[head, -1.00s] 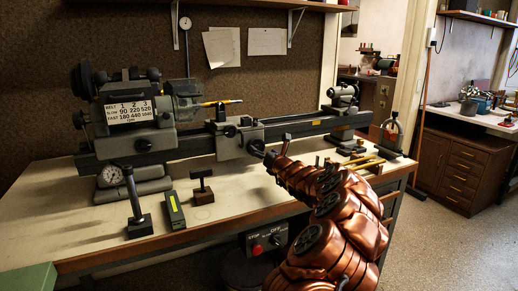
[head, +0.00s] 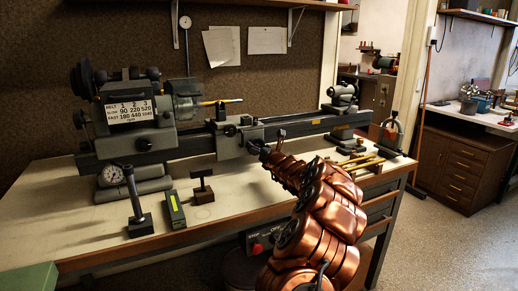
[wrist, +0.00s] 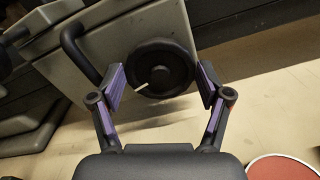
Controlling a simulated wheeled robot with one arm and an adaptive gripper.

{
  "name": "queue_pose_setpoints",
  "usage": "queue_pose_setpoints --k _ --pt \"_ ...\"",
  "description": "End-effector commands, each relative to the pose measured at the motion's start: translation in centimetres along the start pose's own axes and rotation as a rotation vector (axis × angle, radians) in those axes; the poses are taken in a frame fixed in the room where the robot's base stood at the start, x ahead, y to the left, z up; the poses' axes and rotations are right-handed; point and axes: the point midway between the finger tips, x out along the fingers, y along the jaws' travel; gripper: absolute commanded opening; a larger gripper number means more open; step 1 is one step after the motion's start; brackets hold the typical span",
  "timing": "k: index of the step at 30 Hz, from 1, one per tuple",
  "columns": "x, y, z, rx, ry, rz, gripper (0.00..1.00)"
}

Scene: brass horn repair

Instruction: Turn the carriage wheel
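The carriage wheel (wrist: 161,69) is a dark round handwheel with a pale mark near its lower left edge in the wrist view. It sits on the grey face of the carriage (wrist: 112,48), which also shows in the head view (head: 232,146) on the lathe bed. My gripper (wrist: 160,82) is open, with one purple-padded finger on each side of the wheel. Small gaps seem to show between the pads and the rim; I cannot tell how deep the fingers reach. In the head view my gripper (head: 264,152) is small and dark at the carriage's lower right, and the wheel is hard to make out.
A curved dark lever (wrist: 80,50) stands left of the wheel. The lathe headstock (head: 128,112) is at the left and the tailstock (head: 342,100) at the right.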

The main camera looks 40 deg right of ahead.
Motion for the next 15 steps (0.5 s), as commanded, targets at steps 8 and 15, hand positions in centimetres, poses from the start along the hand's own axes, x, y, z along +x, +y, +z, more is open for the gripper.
queue_pose_setpoints --k 8,15 --pt "0.04 0.08 0.03 -0.001 -0.001 0.001 0.40" --pt "0.10 0.20 0.07 -0.001 -0.001 0.002 0.37"
